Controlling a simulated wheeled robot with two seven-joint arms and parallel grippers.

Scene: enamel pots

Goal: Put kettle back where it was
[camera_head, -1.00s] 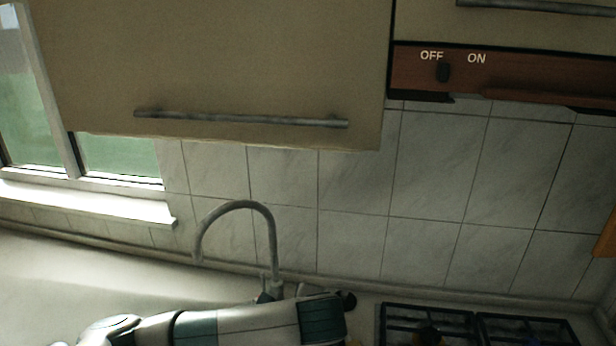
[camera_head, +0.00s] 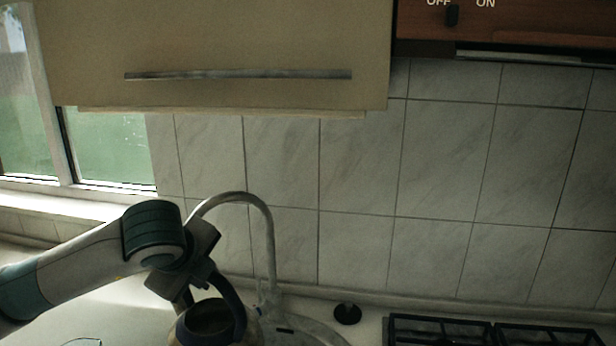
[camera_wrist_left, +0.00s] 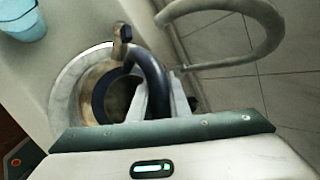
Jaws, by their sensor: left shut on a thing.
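The kettle (camera_head: 210,316) is at the bottom of the head view, in front of the tap, with its lower part cut off. It has a dark round top and a dark arched handle (camera_head: 236,305). My left gripper (camera_head: 192,284) is at the handle from above and is shut on it. In the left wrist view the dark handle (camera_wrist_left: 150,72) rises between the fingers of my left gripper (camera_wrist_left: 152,100), over the kettle's round top (camera_wrist_left: 112,92). I cannot tell whether the kettle touches anything below. My right gripper is not in view.
A curved metal tap (camera_head: 270,240) stands just behind the kettle, by a round sink (camera_head: 310,328). A small black object (camera_head: 347,314) lies right of the sink. Stove grates (camera_head: 440,330) are further right. A light blue cup (camera_wrist_left: 24,20) stands at the wrist view's upper left.

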